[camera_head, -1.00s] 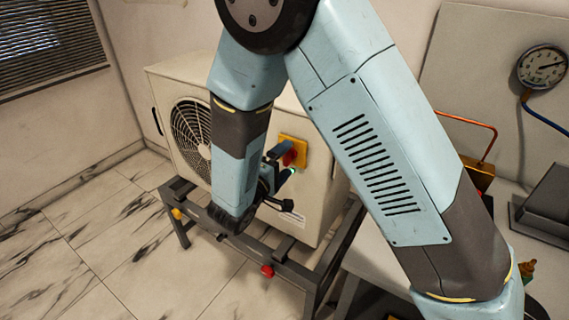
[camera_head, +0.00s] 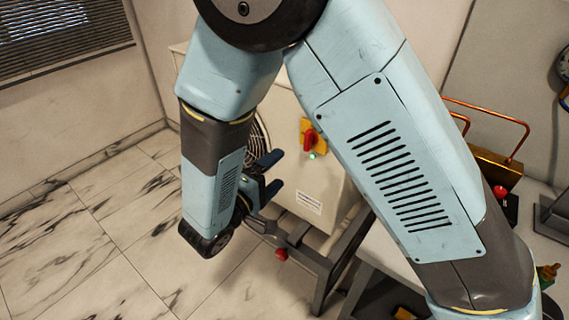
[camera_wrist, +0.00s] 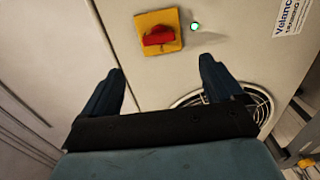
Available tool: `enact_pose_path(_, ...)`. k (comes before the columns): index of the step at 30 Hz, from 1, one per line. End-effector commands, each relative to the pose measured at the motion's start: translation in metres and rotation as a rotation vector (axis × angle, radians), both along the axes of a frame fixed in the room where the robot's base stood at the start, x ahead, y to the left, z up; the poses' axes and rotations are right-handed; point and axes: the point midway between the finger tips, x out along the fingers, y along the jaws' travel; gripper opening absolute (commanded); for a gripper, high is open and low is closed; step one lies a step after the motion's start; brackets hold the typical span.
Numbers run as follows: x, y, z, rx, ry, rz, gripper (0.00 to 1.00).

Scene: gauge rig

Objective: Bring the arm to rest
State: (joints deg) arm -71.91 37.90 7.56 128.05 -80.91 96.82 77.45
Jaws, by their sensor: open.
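My gripper (camera_head: 273,173) is open and empty in the head view, in front of the white fan unit (camera_head: 318,187). My own arm hides much of that unit. In the wrist view my gripper (camera_wrist: 160,90) shows two dark fingers spread apart, with nothing between them but the unit's pale panel (camera_wrist: 150,75). A red rotary switch on a yellow plate (camera_wrist: 158,34) lies beyond the fingertips, apart from them. The switch (camera_head: 309,135) also shows in the head view, up and right of the gripper. A small green light (camera_head: 312,155) glows beside it.
The unit stands on a dark metal frame (camera_head: 325,265) with a red knob (camera_head: 281,254). A worktop at right holds a brass-coloured box with an orange handle (camera_head: 493,165). A round fan grille (camera_wrist: 245,103) shows in the wrist view. Marble floor (camera_head: 90,255) at left is open.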

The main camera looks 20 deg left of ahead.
Motion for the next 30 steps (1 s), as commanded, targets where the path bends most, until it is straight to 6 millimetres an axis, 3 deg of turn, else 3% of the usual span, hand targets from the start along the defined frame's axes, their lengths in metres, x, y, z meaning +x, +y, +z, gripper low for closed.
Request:
enact_pose_path(6, -0.010, 0.004, 0.000, -0.001, 0.000, 0.000, 0.94)
enact_pose_path(21, -0.007, 0.001, 0.002, 0.001, 0.004, -0.011, 0.94)
enact_pose_path(26, 0.011, -0.027, 0.020, 0.012, 0.048, -0.112, 0.94)
enact_pose_path(30, 0.033, -0.073, 0.046, 0.039, 0.135, -0.267, 0.94)
